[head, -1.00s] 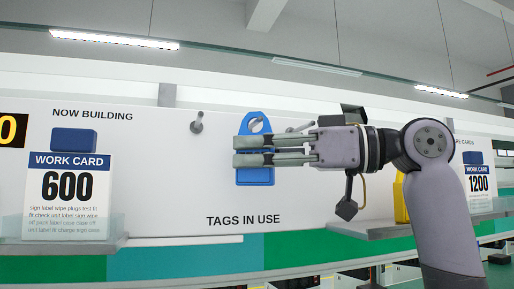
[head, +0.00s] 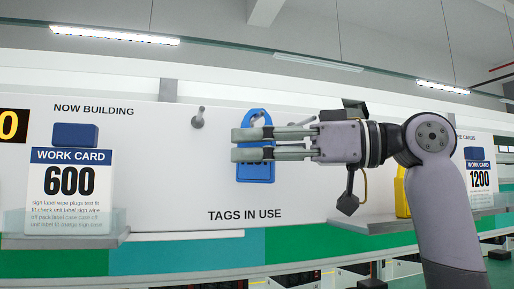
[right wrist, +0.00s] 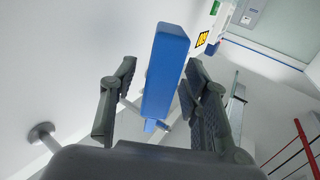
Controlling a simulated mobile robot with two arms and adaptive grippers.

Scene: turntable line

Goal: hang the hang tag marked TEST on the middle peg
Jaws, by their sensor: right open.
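A blue tag (head: 256,174) with a hole at its top is upright against the white board, at the middle of the head view. It appears to hang on the middle peg (head: 257,119), though the fingers cover part of it. Its marking cannot be read. My right gripper (head: 236,144) comes in from the right, its fingers across the front of the tag. In the right wrist view the tag (right wrist: 165,72) shows edge-on between the spread fingers (right wrist: 160,85), with gaps visible beside it. The left peg (head: 197,118) is bare. My left gripper is not in view.
The board (head: 160,190) reads NOW BUILDING and TAGS IN USE. A work card 600 (head: 70,185) stands on a ledge at left. A work card 1200 (head: 479,180) stands on a shelf at right. A yellow thing (head: 402,192) is partly behind my right arm.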

